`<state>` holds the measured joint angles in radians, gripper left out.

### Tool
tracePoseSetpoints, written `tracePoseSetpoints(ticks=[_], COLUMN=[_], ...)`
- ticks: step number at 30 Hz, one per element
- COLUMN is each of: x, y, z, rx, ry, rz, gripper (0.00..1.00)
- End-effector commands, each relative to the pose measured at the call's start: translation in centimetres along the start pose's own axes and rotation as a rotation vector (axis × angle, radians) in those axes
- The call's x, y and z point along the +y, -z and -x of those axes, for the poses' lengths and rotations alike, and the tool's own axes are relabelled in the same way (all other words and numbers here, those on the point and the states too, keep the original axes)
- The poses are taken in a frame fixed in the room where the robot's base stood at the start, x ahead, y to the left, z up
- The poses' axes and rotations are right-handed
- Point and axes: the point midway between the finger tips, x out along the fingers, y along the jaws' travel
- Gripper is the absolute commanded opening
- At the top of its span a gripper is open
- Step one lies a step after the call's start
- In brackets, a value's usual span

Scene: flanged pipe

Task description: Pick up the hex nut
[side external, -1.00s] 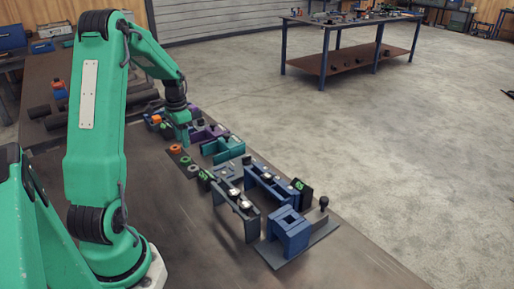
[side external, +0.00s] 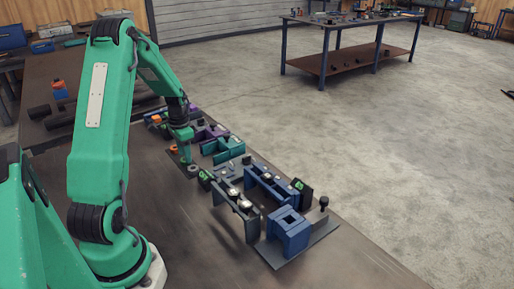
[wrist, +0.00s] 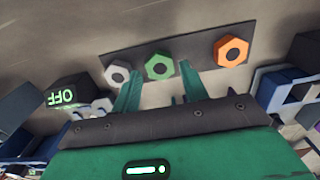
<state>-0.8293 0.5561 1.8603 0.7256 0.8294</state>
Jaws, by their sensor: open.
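Three hex nuts sit in a row on a dark strip (wrist: 195,44): a pale grey nut (wrist: 116,73), a green nut (wrist: 159,66) and an orange nut (wrist: 230,51). My gripper (wrist: 159,72) is open and empty, its two green fingers pointing toward the green nut, one to each side of it in the wrist view. I cannot tell whether they touch it. In the side view, my gripper (side external: 187,160) is low over the strip, between the orange nut (side external: 174,149) and the grey nut (side external: 192,170). It hides the green nut there.
A dark block marked OFF (wrist: 68,92) stands left of the nuts in the wrist view. A teal bracket (side external: 228,149), a blue bracket (side external: 268,186) and a blue block (side external: 288,232) stand along the bench. The bench top (side external: 150,205) toward my base is clear.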

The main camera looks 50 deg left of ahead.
Motion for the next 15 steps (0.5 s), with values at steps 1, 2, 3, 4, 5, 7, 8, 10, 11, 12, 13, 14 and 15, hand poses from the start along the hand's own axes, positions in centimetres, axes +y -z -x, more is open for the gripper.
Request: tracePoseSetpoints(ticks=[1,2,3,4,5,7,8,10,11,12,13,14,15], x=[0.0,0.0,0.0,0.0,0.0,0.0,0.0,0.0,0.0,0.0,0.0,0.0,0.0], y=[0.0,0.0,0.0,0.0,0.0,0.0,0.0,0.0,0.0,0.0,0.0,0.0,0.0], z=[-0.7,-1.0,-1.3,-1.5,-1.6,-1.9,-1.9,-1.9,-1.9,-1.9,-1.9,-1.9,-1.9], rx=[-0.002,-0.002,-0.001,-0.001,-0.001,0.0,0.0,0.0,0.0,0.0,0.0,0.0,0.0], ry=[-0.002,-0.002,-0.002,-0.001,-0.001,0.0,0.0,0.0,0.0,0.0,0.0,0.0,0.0], rz=[0.0,0.0,0.0,0.0,0.0,0.0,0.0,0.0,0.0,0.0,0.0,0.0,0.0], gripper=[0.44,0.44,0.44,0.44,0.44,0.44,0.44,0.44,0.44,0.44,0.44,0.44,0.44])
